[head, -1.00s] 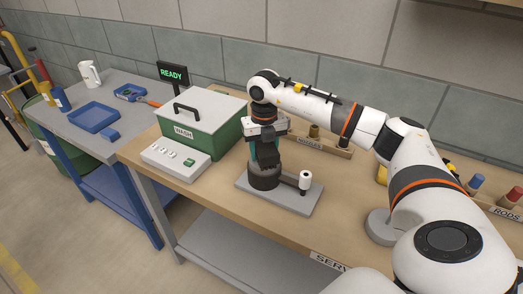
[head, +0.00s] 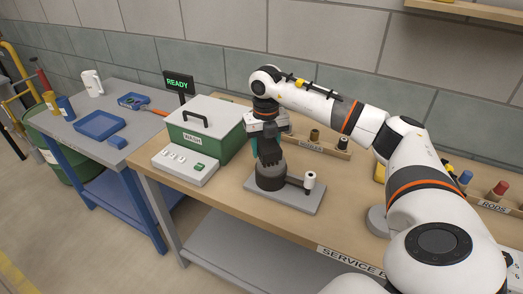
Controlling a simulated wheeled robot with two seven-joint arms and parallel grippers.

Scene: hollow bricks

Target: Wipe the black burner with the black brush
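The black burner (head: 270,179) is a squat dark cylinder on a grey plate (head: 297,203) on the wooden bench, with a small white-topped post (head: 309,180) at its right. My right gripper (head: 263,144) points down directly over the burner. It is shut on a dark piece that looks like the black brush (head: 269,154); teal shows at its left side. The brush's lower end overlaps the burner's top in the picture, and I cannot tell whether they touch. My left gripper is not in view.
A green WASH box (head: 230,137) with a grey lid and a control panel (head: 186,166) stand left of the burner. The NOZZLES rack (head: 328,149) is behind it, the RODS rack (head: 497,208) far right. A blue bench with a blue tray (head: 100,126) is at left.

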